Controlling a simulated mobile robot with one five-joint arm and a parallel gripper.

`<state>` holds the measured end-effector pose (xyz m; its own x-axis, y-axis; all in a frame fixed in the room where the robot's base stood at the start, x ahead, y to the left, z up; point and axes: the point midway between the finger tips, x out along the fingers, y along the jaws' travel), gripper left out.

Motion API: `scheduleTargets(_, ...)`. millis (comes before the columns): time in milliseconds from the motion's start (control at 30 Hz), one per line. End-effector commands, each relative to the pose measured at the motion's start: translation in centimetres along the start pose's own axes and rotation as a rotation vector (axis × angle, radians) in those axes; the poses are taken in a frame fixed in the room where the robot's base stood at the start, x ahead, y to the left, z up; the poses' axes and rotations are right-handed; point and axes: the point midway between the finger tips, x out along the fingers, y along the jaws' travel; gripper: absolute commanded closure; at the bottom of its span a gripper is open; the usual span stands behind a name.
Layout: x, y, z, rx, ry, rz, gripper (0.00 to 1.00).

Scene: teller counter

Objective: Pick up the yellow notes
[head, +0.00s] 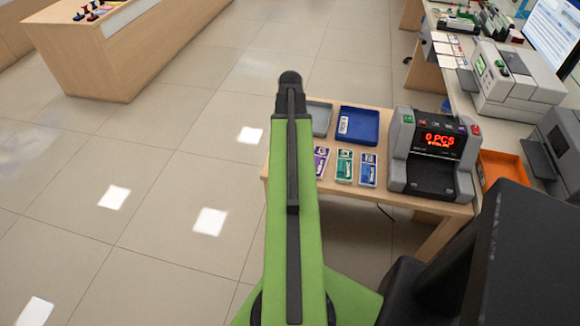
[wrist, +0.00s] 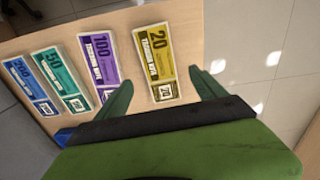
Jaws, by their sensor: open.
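The yellow notes (wrist: 156,58) lie flat on the wooden table, a banded stack marked 20, at the right end of a row of note stacks in the wrist view. My gripper (wrist: 166,90) is open, its two green fingers on either side of the near end of the yellow notes in that picture. I cannot tell how high the fingers are above the table. In the head view my green arm reaches over the table's left end and hides the yellow notes and the gripper's fingers.
Purple (wrist: 101,60), green (wrist: 60,77) and blue (wrist: 32,86) note stacks lie beside the yellow ones. In the head view, a blue tray (head: 373,112), a grey tray (head: 321,108) and a counting machine (head: 432,150) reading 0 PCS stand on the table. Open floor lies left.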

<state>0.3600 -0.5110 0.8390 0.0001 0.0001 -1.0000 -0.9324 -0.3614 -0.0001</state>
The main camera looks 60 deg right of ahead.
Motion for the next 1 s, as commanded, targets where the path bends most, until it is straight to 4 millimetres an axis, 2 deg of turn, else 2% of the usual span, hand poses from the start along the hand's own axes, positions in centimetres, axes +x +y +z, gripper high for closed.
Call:
scheduleTargets(33,0.8,0.0,0.0,0.0,0.0,0.0,0.2)
scheduleTargets(167,0.5,0.0,0.0,-0.001,0.0,0.0,0.2)
scheduleTargets(267,1.3,0.0,0.0,-0.001,0.0,0.0,0.2)
scheduleTargets(533,5.7,0.1,0.1,-0.001,0.0,0.0,0.2)
scheduleTargets(800,5.6,0.1,0.1,-0.002,0.0,0.0,0.2)
scheduleTargets(1000,5.6,0.0,0.1,-0.002,0.0,0.0,0.46)
